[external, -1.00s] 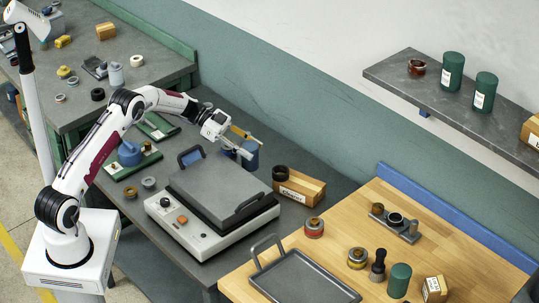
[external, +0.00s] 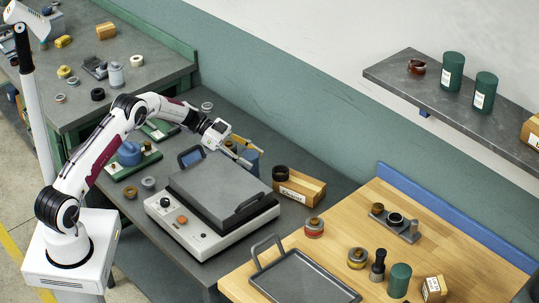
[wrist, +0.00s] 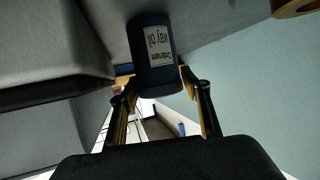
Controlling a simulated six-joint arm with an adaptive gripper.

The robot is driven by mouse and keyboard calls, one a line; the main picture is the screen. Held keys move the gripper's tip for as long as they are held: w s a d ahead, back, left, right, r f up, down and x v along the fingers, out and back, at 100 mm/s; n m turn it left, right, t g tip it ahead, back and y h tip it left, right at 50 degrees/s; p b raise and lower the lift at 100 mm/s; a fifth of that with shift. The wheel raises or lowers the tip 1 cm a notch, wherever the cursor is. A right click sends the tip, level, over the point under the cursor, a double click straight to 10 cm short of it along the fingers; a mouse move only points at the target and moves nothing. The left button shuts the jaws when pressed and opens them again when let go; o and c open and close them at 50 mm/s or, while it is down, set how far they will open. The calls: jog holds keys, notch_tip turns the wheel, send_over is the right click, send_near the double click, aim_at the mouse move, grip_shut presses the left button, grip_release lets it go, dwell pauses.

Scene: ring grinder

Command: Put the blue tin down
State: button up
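The blue tin (external: 251,159) is behind the grinder's far edge, over the dark bench, in the external view. In the wrist view the tin (wrist: 151,50) is at top centre, with a white "Way oil" label upside down in the picture. My gripper (external: 246,151) reaches it from the upper left. In the wrist view my gripper's two fingers (wrist: 155,76) are on both sides of the tin and appear shut on it. The tin's base is partly hidden in the external view, so I cannot tell whether it touches the bench.
The grey-lidded machine (external: 215,195) stands close in front of the tin. A wooden box (external: 300,188) with a dark ring on it is to the right. The green wall (external: 300,115) is behind. Some dark bench (external: 335,187) is bare right of the box.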

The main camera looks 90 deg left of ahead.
jog(key=shift+r, duration=0.1)
jog(key=shift+s+a+r, duration=0.1)
jog(key=shift+s, duration=0.05)
jog(key=shift+v, duration=3.6)
